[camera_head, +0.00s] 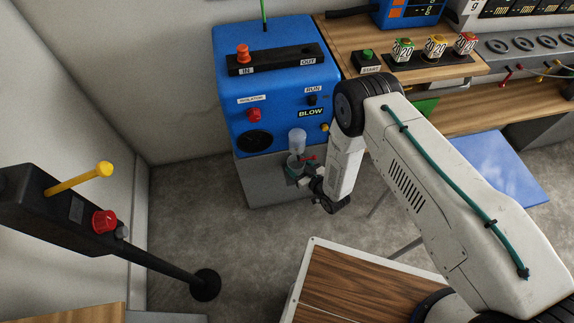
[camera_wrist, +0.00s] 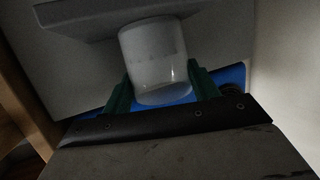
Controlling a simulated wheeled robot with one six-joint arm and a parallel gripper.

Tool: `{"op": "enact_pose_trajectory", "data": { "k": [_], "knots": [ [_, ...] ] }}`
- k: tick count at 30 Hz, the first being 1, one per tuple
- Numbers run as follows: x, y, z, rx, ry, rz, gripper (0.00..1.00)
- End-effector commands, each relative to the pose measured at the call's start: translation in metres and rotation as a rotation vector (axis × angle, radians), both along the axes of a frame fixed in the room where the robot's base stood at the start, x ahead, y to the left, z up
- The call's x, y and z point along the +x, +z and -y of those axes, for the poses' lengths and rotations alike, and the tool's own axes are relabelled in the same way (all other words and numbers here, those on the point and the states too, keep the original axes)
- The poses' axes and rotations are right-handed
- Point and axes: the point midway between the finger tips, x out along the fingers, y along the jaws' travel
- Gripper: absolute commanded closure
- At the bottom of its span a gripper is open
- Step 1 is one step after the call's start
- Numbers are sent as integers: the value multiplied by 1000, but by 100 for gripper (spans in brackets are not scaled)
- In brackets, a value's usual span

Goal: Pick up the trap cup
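The trap cup (camera_wrist: 155,55) is a translucent whitish cup that fills the middle of the wrist view. My gripper (camera_wrist: 160,80) has one dark green finger on each side of it. No clear gap shows between the fingers and the cup's sides, so the gripper looks shut on it. In the head view my gripper (camera_head: 297,166) is low at the front of the blue and grey machine (camera_head: 285,90). A clear bowl-like part (camera_head: 297,141) shows just above the fingers there. My wrist partly hides the area, and I cannot tell whether the cup is still attached.
The machine has a red knob (camera_head: 254,115) and a BLOW label above the gripper. A black post with a yellow lever (camera_head: 80,180) is at the left. Open carpet lies between them.

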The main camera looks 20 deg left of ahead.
Motion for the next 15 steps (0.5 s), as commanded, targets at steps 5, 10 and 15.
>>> {"op": "enact_pose_trajectory", "data": {
  "k": [5,10,15],
  "knots": [
    [0,0,1,0,-1,0,65],
    [0,0,1,0,-1,0,65],
    [1,8,0,1,-1,1,65]
  ]
}}
